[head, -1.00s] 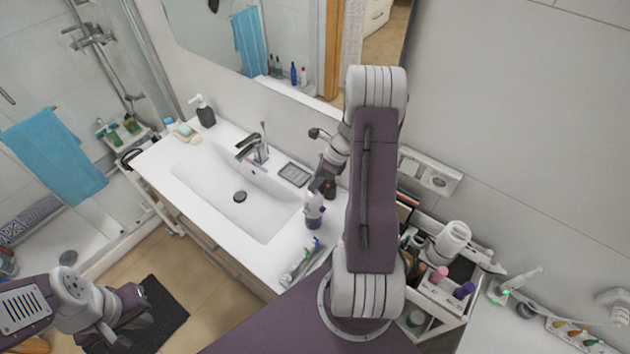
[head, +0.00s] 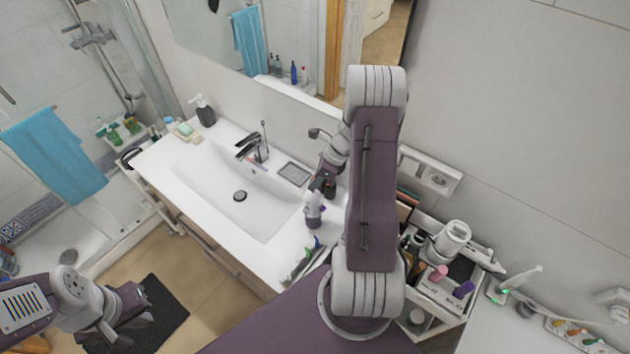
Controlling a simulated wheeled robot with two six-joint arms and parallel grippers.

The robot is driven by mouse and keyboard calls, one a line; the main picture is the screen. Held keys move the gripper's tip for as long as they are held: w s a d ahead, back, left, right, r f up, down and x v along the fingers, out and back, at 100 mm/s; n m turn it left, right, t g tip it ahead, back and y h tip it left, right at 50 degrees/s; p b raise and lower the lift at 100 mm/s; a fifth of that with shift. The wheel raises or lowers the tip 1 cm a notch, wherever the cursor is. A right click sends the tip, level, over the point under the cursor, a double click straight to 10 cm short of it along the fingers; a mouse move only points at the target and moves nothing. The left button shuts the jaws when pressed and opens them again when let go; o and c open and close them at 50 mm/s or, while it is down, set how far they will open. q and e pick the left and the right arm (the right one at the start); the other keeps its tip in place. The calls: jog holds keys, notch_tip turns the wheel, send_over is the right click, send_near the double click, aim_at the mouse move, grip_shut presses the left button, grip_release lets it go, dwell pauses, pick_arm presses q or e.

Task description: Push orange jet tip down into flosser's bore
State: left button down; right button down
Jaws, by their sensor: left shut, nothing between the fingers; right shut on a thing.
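My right gripper (head: 325,187) is over the counter at the right of the sink, partly covered by my own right arm. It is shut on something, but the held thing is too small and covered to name. A small white and purple shape (head: 313,210) shows just below it; I cannot tell whether it is the flosser. Colored tips (head: 577,338) lie in a white tray at the lower right, some orange. The jet tip and bore cannot be made out. My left gripper (head: 112,334) is shut and empty above the dark floor mat, far from the counter.
A white sink (head: 205,195) with a faucet (head: 252,148) fills the counter. Toothbrushes (head: 303,262) lie near its front edge. A crowded white cart organizer (head: 437,312) stands right of my arm. A white device (head: 515,287) with a green light stands farther right.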

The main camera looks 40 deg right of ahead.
jog(key=shift+f+b, duration=0.8)
jog(key=shift+f, duration=0.35)
jog(key=c, duration=1.3)
grip_release()
jog(key=shift+c, duration=0.2)
jog(key=shift+s+a, duration=0.1)
jog(key=shift+r, duration=0.2)
jog(key=b+v, duration=0.2)
jog(key=v, duration=0.7)
jog(key=shift+f, duration=0.1)
